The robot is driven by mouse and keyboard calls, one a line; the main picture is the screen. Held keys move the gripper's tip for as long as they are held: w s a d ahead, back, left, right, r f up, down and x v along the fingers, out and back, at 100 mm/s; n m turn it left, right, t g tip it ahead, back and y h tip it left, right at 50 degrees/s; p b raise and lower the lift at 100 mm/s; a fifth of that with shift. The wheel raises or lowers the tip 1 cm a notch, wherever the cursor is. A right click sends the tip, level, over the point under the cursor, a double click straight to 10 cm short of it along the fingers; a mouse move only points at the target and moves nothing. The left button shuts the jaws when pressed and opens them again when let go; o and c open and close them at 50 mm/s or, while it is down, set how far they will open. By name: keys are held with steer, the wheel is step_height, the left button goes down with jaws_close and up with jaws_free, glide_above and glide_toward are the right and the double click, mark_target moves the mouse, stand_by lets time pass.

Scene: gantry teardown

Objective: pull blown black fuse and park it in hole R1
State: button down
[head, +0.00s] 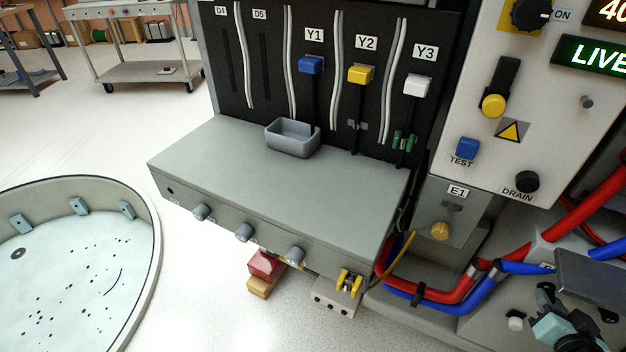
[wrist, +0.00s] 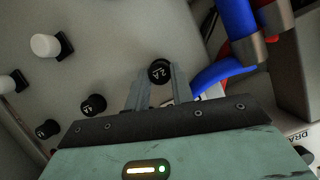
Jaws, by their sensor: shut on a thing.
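My gripper (wrist: 160,80) is shut on a black fuse (wrist: 159,72) whose round cap carries a white marking that seems to read 2A. The fuse cap sits between the two fingertips. I cannot tell whether the fuse is still in its socket or clear of the panel. Other black fuses (wrist: 93,105) and white-capped fuses (wrist: 45,45) stand on the grey panel (wrist: 120,40) to the left. In the head view my gripper (head: 545,298) is at the lower right, over the fuse panel, and the held fuse is not clear. No R1 label is readable.
Red pipe (head: 440,292) and blue pipe (head: 470,302) run left of my gripper in the head view. They also show close by at the upper right in the wrist view. A grey shelf (head: 280,185) with a small bin (head: 292,138) stands further left.

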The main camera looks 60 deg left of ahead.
steer(key=s+d, duration=0.3)
steer(key=s, duration=0.2)
steer(key=shift+s, duration=0.3)
stand_by(0.4)
